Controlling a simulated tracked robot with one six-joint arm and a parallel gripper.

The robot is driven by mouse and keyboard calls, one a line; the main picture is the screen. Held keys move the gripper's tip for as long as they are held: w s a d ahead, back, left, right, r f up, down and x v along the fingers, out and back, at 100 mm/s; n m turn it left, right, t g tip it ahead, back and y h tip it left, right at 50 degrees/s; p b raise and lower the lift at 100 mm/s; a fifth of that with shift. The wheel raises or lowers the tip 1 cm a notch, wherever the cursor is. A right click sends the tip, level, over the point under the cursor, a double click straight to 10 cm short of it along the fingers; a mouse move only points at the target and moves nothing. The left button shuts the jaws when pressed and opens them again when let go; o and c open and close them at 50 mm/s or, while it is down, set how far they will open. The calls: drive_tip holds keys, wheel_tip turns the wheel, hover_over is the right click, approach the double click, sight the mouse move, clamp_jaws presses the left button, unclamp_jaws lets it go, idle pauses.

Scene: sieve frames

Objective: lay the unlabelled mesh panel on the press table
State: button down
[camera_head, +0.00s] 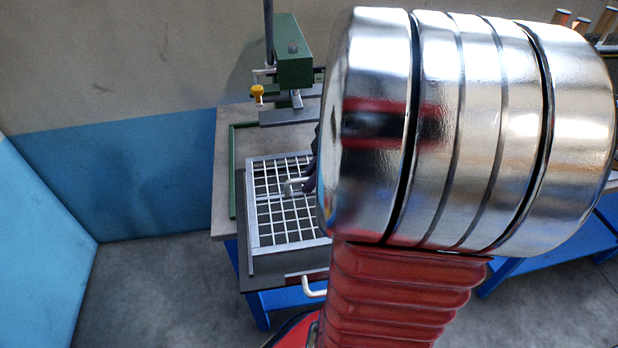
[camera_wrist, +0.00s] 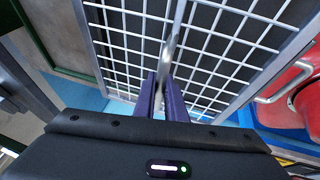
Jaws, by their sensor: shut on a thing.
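The mesh panel (camera_head: 252,215), a grey frame with a white grid, lies roughly flat over the front of the press table (camera_head: 226,190) in the head view. No label shows on the part I see. In the wrist view the panel (camera_wrist: 85,38) fills the upper middle. My gripper (camera_head: 303,184) is over the panel's middle, mostly hidden behind my arm in the head view. In the wrist view its purple fingers (camera_wrist: 163,88) are shut on the panel's bar. I cannot tell whether the panel touches the surface below.
A green frame (camera_head: 232,165) lies on the table behind and left of the panel. A dark plate (camera_head: 246,276) shows under the panel's front left. Blue walls bound the left.

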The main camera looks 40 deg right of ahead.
sight(311, 196)
drive_tip(key=shift+f, duration=2.95)
drive_tip(key=c, duration=1.7)
unclamp_jaws()
drive_tip(key=shift+s+f, duration=0.1)
drive_tip(key=v, duration=1.3)
drive_tip(key=shift+s+d+r, duration=0.1)
drive_tip(key=shift+d+r, duration=0.1)
drive_tip(key=shift+r, duration=0.15)
